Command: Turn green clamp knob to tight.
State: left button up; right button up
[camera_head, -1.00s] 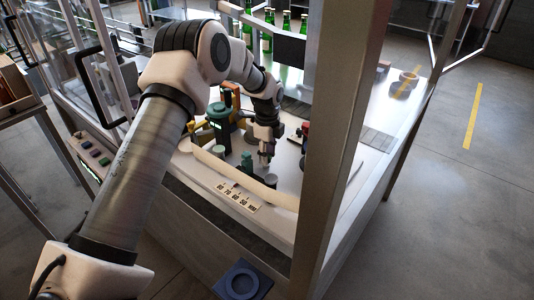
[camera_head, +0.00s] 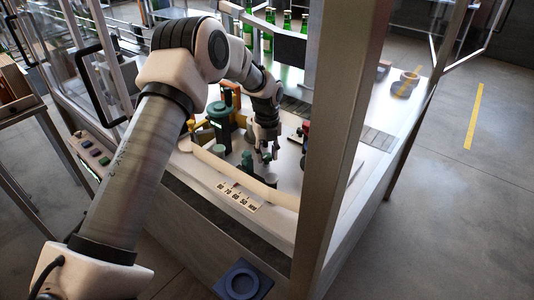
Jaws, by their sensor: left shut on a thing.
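My left gripper (camera_head: 267,153) reaches down into the machine enclosure, over the work surface. It is shut on a small green piece at its fingertips, which looks like the green clamp knob (camera_head: 267,157). The fingers hide much of it, so I cannot tell its turn angle. A short teal post (camera_head: 247,160) stands just left of the gripper, and a larger dark green part (camera_head: 218,113) stands behind it to the left. My right gripper is not in view.
A metal frame post (camera_head: 345,130) rises close to the right of the gripper. A pale curved rail (camera_head: 240,177) and a number scale (camera_head: 240,196) run along the front. Green bottles (camera_head: 268,38) stand at the back. A blue holder (camera_head: 242,281) sits below the front edge.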

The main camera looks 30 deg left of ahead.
aim_at(267, 157)
pick_arm(q)
jog(key=shift+s+f, duration=0.2)
dwell(0.3)
jog(key=o, duration=1.2)
jog(key=shift+c, duration=0.2)
jog(key=shift+w+r, duration=0.1)
jog(key=shift+r, duration=0.25)
notch_tip(267, 157, up, 12)
jog(key=shift+f, duration=0.25)
